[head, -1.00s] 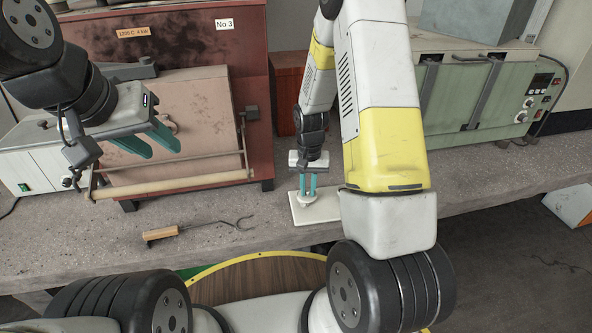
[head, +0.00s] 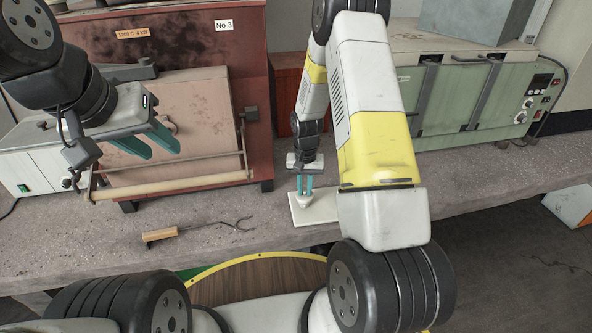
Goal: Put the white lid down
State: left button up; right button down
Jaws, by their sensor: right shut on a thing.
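The white lid (head: 304,201) is small in the head view, at the fingertips of my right gripper (head: 304,190). The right gripper points down and is shut on it. The lid is over the left part of a pale flat slab (head: 318,213) on the bench; I cannot tell whether it touches the slab. My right forearm hides the slab's right end. My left gripper (head: 152,150) is open and empty, with its teal fingers apart, in front of the brown furnace.
A wooden-handled hook tool (head: 160,235) lies on the bench (head: 90,238) left of the slab. A brown furnace (head: 195,60) marked No 3 stands behind, and a green oven (head: 490,95) stands at the back right. The bench front between tool and slab is clear.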

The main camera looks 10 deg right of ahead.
jog(key=c, duration=1.4)
grip_release()
notch_tip(320, 180, up, 12)
notch_tip(320, 180, up, 12)
jog(key=f+t, duration=0.1)
jog(key=t, duration=0.1)
send_over(305, 191)
jog(key=s, duration=0.4)
jog(key=s+r+n+t, duration=0.1)
jog(key=s+r, duration=0.3)
jog(key=s, duration=0.2)
jog(key=s+a+r+n+t+y, duration=0.1)
jog(key=s+r, duration=0.4)
jog(key=s, duration=0.2)
jog(key=s+a+r+n+t+y, duration=0.1)
jog(key=s+r+t, duration=0.1)
jog(key=s+r, duration=0.3)
jog(key=shift+s+a+r, duration=0.15)
jog(key=shift+s, duration=0.8)
